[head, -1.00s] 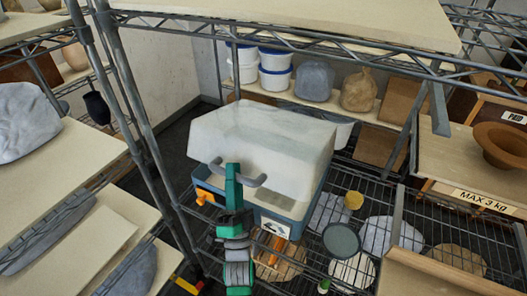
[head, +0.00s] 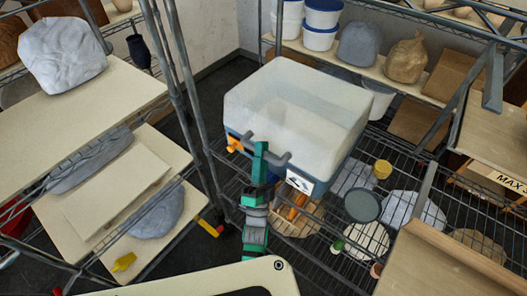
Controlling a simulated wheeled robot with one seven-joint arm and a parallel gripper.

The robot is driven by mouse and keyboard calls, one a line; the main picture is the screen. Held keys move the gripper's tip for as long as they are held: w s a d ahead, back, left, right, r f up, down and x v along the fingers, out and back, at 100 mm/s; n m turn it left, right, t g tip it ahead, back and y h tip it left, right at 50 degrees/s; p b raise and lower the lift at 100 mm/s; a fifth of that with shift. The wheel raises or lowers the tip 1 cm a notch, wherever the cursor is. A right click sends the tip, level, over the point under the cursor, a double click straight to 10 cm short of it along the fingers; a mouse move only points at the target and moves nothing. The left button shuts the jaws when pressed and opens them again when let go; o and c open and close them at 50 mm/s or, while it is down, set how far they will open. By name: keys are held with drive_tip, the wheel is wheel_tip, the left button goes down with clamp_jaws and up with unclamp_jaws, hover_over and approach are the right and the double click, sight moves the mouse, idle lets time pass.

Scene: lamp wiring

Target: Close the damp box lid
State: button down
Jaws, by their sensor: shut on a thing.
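The damp box is a blue tub (head: 318,188) with an orange latch (head: 235,144) at its front left and a white label (head: 299,182) on its front. Its pale translucent lid (head: 300,105) is over the tub, its front edge low near the blue rim. Whether the lid sits flush all round cannot be told. A grey handle (head: 281,160) crosses the lid's front. My green gripper (head: 262,153) is shut on this handle; its fingertips partly hide the handle's middle and the tub's front.
The box stands on a wire rack shelf (head: 330,240) with several round discs and a yellow-lidded jar (head: 382,169) to its right. A metal post (head: 190,95) rises at left, beside boards with grey lumps. White tubs (head: 321,25) stand behind.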

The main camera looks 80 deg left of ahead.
drive_tip(key=shift+f, duration=0.45)
drive_tip(key=c, duration=1.9)
unclamp_jaws()
drive_tip(key=shift+c, duration=0.2)
drive_tip(key=shift+r, duration=0.1)
drive_tip(key=v, duration=1.1)
drive_tip(key=shift+s+r, duration=0.1)
drive_tip(key=shift+r, duration=0.05)
